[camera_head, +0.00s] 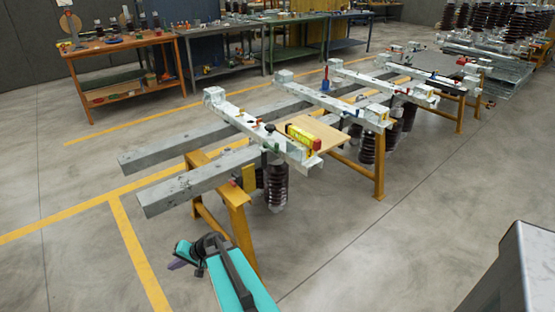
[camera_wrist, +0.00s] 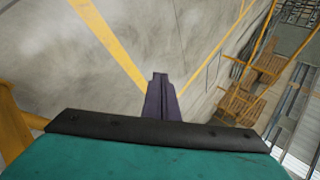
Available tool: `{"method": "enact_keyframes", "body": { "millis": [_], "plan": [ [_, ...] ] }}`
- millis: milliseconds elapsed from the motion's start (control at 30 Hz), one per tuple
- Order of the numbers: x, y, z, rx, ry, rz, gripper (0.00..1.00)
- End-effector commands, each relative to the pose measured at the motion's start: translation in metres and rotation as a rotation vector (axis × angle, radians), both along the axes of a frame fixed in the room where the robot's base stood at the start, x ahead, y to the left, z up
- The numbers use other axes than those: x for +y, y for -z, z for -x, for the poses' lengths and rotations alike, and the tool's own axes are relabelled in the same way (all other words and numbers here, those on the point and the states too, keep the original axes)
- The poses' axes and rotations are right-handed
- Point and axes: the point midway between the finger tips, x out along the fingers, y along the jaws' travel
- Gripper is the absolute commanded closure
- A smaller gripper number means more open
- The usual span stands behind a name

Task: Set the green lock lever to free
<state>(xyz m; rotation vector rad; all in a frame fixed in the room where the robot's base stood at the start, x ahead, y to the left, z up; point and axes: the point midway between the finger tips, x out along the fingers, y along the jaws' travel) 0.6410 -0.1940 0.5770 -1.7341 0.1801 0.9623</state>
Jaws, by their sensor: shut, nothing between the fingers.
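My gripper (camera_head: 176,264) is low at the front left in the head view, in front of the nearest orange trestle and apart from it. In the wrist view its purple fingers (camera_wrist: 160,82) are together and empty, with bare floor beyond them. A small dark green part (camera_head: 268,148), perhaps the green lock lever, shows on the near end of the closest white isolator frame (camera_head: 240,119). It is too small to tell its position. My gripper is well below and left of it. No green lever shows in the wrist view.
The orange trestle (camera_head: 236,194) carries grey beams (camera_head: 190,188) whose ends jut out left. A yellow box (camera_head: 302,136) lies on a wooden board (camera_head: 322,134) by the closest frame. A brown insulator (camera_head: 276,184) hangs beneath. Workbenches (camera_head: 128,44) stand behind. The left floor is clear.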

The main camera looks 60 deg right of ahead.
Motion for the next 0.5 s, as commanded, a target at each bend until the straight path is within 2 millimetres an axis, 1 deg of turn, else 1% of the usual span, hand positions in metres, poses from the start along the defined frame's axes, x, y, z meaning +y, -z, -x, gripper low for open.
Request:
{"method": "enact_keyframes", "body": {
  "millis": [33,67,100,167,200,233,267,300,367,400,467,500],
  "plan": [
    [-0.028,-0.005,-0.010,-0.044,0.065,-0.008,1.00],
    [-0.043,-0.012,-0.014,-0.071,0.101,-0.015,1.00],
    [-0.063,-0.021,-0.019,-0.104,0.149,-0.021,1.00],
    [-0.093,-0.034,-0.024,-0.153,0.218,-0.031,1.00],
    [-0.114,-0.043,-0.026,-0.185,0.262,-0.037,1.00],
    [-0.129,-0.049,-0.027,-0.207,0.296,-0.042,1.00],
    [-0.145,-0.055,-0.027,-0.230,0.329,-0.044,1.00],
    [-0.165,-0.064,-0.026,-0.259,0.371,-0.049,1.00],
    [-0.196,-0.077,-0.023,-0.301,0.434,-0.054,1.00],
    [-0.216,-0.085,-0.019,-0.329,0.475,-0.056,1.00],
    [-0.246,-0.097,-0.012,-0.369,0.532,-0.060,1.00],
    [-0.266,-0.106,-0.006,-0.395,0.571,-0.061,1.00]
  ]
}}
